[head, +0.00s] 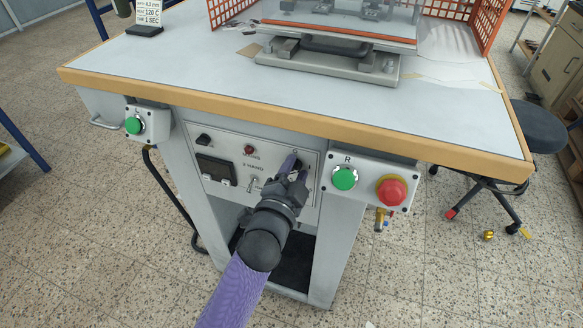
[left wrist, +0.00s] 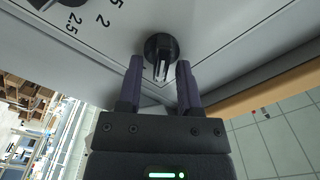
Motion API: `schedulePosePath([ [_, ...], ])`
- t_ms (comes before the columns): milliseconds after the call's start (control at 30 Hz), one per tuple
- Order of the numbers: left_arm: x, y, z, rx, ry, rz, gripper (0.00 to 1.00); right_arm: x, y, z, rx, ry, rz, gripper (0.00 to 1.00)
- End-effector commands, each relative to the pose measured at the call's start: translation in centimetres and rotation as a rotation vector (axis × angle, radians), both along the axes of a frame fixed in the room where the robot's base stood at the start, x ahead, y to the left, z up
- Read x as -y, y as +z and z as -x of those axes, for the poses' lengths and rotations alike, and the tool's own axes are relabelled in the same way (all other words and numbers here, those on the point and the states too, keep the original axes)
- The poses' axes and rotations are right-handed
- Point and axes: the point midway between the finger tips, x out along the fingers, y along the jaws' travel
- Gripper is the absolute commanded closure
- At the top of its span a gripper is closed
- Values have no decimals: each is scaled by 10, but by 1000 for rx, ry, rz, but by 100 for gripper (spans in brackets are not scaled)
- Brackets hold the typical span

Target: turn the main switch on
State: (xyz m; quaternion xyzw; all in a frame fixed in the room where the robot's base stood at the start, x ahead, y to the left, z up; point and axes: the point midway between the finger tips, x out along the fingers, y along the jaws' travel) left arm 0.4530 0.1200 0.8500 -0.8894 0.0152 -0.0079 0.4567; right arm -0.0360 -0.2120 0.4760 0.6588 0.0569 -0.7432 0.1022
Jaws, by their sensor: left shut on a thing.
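A black rotary switch (left wrist: 159,46) with a pale-edged grip bar sits on the grey control panel (head: 232,139) under the table's front edge. My left gripper (head: 296,167) reaches to the right part of this panel and covers the switch in the head view. In the left wrist view, the two purple fingers of my left gripper (left wrist: 160,72) stand on either side of the switch's grip bar, shut on it. The switch's label and marks cannot be read. My right gripper is not in view.
A right button box carries a green button (head: 344,178) and a red emergency stop (head: 391,190), close to my left gripper. A left green button (head: 134,125), a dark display (head: 215,170) and a red lamp (head: 249,149) are also on the front. A press base (head: 330,66) stands on the table.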

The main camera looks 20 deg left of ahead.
Motion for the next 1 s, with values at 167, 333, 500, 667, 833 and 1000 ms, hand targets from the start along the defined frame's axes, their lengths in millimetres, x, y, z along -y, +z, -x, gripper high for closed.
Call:
schedulePosePath([
  [167,0,-3,0,-5,1,-57,100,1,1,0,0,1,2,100],
  [333,2,-6,1,5,0,-315,100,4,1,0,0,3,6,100],
  [500,1,-6,1,4,0,-317,100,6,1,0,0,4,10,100],
  [667,1,-8,1,12,0,-538,46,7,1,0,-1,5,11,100],
  [833,2,-7,0,15,0,-533,41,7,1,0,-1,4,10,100],
  [1000,2,-6,0,17,0,-531,41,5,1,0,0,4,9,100],
])
